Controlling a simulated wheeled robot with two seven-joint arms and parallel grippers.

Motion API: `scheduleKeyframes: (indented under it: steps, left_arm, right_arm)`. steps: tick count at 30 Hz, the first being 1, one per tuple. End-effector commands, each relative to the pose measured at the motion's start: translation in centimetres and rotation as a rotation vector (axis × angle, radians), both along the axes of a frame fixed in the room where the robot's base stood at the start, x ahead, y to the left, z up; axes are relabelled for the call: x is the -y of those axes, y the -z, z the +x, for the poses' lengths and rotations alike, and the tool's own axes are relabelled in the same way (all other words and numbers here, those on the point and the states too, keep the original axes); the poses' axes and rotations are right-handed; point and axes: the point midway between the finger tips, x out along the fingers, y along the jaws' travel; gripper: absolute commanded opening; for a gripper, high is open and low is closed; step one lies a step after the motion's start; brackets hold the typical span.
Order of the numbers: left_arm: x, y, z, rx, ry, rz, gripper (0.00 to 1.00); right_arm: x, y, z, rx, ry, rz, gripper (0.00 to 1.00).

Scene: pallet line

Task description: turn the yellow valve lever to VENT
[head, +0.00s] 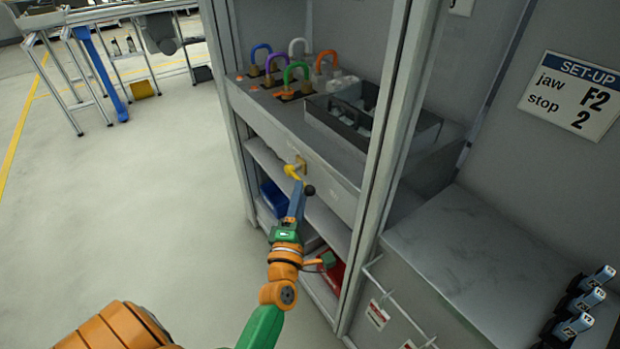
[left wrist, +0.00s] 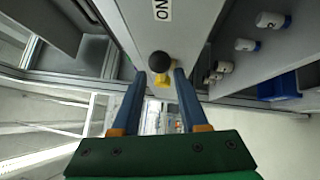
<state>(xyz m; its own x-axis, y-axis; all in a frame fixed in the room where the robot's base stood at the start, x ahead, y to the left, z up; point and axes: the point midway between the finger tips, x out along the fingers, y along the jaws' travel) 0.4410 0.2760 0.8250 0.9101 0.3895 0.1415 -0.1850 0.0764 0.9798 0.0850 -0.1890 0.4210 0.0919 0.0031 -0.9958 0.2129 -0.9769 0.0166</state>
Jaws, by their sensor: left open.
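The yellow valve lever (head: 292,171) is mounted on the front edge panel of the grey cabinet. A black ball knob (head: 309,190) shows at the lever, close to my left gripper's fingers. My left gripper (head: 297,196) reaches up to it from below. In the left wrist view, the black knob (left wrist: 159,62) and part of the yellow lever (left wrist: 164,79) lie between the two blue fingertips, which stand apart on either side. The fingers are open; I cannot tell whether either touches the lever. A white label (left wrist: 162,10) beyond the knob is partly cut off. My right gripper is out of view.
Several coloured padlocks (head: 290,75) and a dark grey tray (head: 338,118) stand on the cabinet's top shelf. A blue bin (head: 273,198) and a red bin (head: 332,272) sit on lower shelves. A cabinet post (head: 385,130) rises right of the lever. Open floor lies left.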

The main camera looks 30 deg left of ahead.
Motion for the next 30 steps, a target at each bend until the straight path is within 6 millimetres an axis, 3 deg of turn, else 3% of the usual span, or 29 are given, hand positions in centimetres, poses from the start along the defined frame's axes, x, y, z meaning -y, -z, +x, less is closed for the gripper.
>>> scheduleKeyframes:
  steps: [6,14,15,20,30]
  left_arm:
    - [-1.4,-0.5,3.3,0.000,0.001,0.002,0.43]
    - [-1.6,-0.5,3.8,-0.003,0.001,0.002,0.43]
    - [-1.6,-0.5,3.8,-0.003,0.001,0.002,0.41]
    - [-1.6,-0.5,3.8,-0.003,0.001,0.002,0.00]
    - [-1.5,-0.5,3.8,-0.004,0.003,0.002,0.00]
  right_arm:
    - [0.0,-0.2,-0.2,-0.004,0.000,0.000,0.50]
    - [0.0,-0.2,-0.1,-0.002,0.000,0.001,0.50]
    - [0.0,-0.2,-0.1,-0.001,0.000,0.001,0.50]
    - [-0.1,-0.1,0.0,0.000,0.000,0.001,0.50]
    - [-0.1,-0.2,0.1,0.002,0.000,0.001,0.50]
